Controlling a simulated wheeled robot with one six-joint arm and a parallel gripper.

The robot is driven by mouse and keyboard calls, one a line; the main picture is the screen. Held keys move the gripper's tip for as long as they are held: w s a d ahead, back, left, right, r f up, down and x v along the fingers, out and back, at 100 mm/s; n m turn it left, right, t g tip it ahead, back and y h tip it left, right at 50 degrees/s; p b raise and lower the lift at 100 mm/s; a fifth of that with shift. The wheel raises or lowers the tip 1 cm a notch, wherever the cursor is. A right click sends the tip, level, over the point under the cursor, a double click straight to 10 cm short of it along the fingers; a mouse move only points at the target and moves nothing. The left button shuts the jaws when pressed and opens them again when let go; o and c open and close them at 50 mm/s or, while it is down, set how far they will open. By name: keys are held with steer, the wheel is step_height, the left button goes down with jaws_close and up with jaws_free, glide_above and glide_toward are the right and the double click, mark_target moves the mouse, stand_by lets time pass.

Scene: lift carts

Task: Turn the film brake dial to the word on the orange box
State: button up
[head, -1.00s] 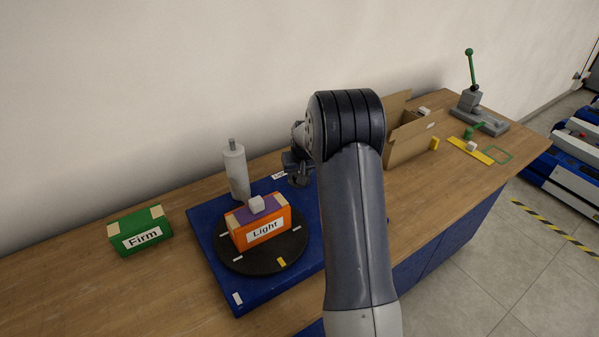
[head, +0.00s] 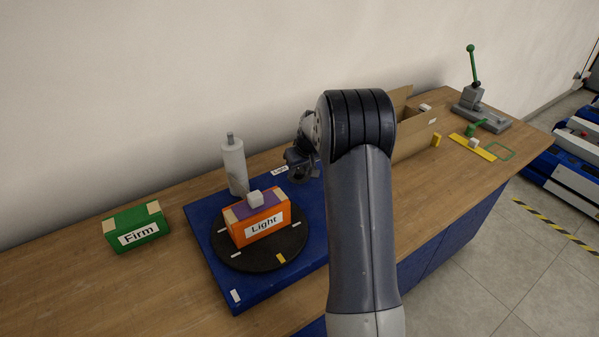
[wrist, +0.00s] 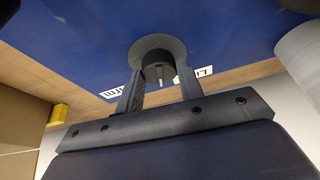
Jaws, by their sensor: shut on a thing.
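The orange box (head: 263,226) stands on the black turntable (head: 230,258); its white label reads "Light". My gripper (wrist: 161,80) is shut on the dark round film brake dial (wrist: 160,48), with one finger on each side of it. A pale mark shows on the dial's edge; I cannot tell exactly where it points. Two word labels lie on the blue base by the dial, a "Light" label (head: 280,170) and one partly hidden by a finger (wrist: 118,91). In the head view my gripper (head: 303,172) hides the dial.
A green box (head: 136,228) labelled "Firm" stands left of the blue base (head: 205,225). A grey-white roll (head: 234,165) stands upright behind the turntable. An open cardboard box (head: 412,138) is right of my arm. A green-handled lever (head: 473,85) stands at the far right.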

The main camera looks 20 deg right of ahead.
steer(key=shift+d+n+y+b, duration=0.1)
steer(key=shift+n+y+b, duration=0.5)
steer(key=shift+n+b, duration=0.7)
steer(key=shift+n, duration=0.3)
steer(key=o, duration=1)
steer(key=v, duration=1.1)
steer(key=shift+w+b, duration=0.15)
steer(key=shift+b, duration=0.2)
